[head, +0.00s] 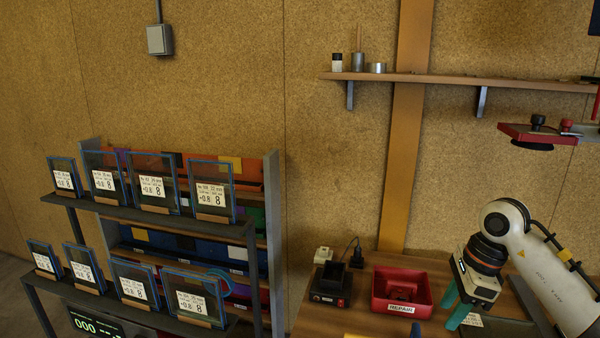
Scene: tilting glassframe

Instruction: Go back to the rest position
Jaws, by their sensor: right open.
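My right gripper (449,315) shows at the lower right, at the end of my white arm. Its teal fingers point down over the wooden workbench (365,326), beside the red bin. The fingers are apart and I see nothing held between them. My left gripper is not in view. Several glass frames with blue edges stand on a dark two-level rack (150,212) at the left, among them one on the upper level (212,175) and one on the lower level (200,284). Each has a white label.
A red bin (385,306) labelled REPAIR and a small black device (330,284) sit on the bench. A wooden shelf (440,79) is on the wall above. A red tool (537,134) hangs at the upper right. A digital display (90,325) shows below the rack.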

